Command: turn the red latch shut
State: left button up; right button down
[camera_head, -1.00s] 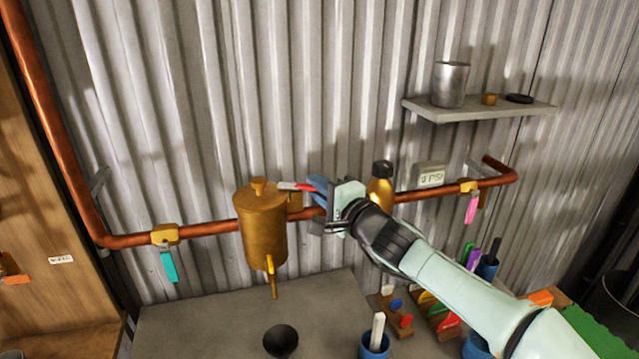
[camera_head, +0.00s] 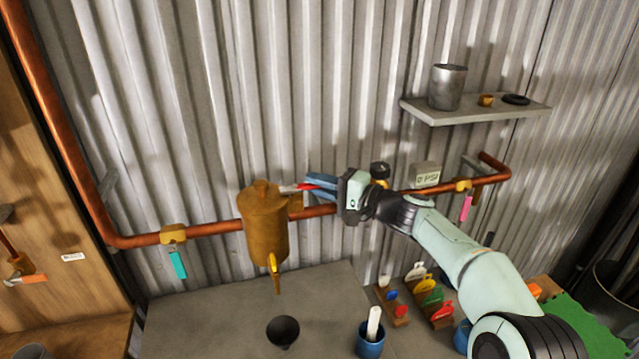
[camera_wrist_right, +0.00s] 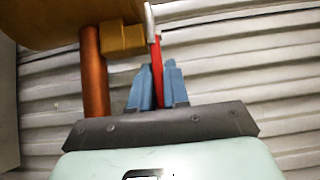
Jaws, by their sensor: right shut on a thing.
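The red latch (camera_head: 304,187) sticks out at the right side of the brass canister (camera_head: 264,225) on the copper pipe. In the right wrist view the red latch (camera_wrist_right: 156,62) stands between the blue fingertips, with a pale metal piece at its far end by a brass block. My right gripper (camera_head: 322,187) is shut on the red latch; its blue fingers also show in the right wrist view (camera_wrist_right: 157,90). The fingers hide part of the latch. My left gripper is not in view.
The copper pipe (camera_head: 212,229) runs along the corrugated wall, with a cyan-tagged valve (camera_head: 173,235) left and a pink-tagged one (camera_head: 463,186) right. A gauge box (camera_head: 426,175) sits above it. A black funnel (camera_head: 283,331) and blue cup (camera_head: 370,340) stand on the bench below.

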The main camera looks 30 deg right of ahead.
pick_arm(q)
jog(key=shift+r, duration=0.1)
pick_arm(e)
jog(key=shift+r, duration=0.1)
dwell(0.3)
jog(key=c, duration=1.2)
grip_release()
jog(key=shift+w, duration=0.1)
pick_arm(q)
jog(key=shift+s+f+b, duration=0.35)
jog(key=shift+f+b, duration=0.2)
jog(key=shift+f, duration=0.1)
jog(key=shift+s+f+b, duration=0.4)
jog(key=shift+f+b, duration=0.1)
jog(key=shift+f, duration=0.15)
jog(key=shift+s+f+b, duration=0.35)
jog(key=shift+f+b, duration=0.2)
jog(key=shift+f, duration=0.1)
pick_arm(e)
jog(key=v, duration=1.3)
jog(key=shift+d, duration=0.25)
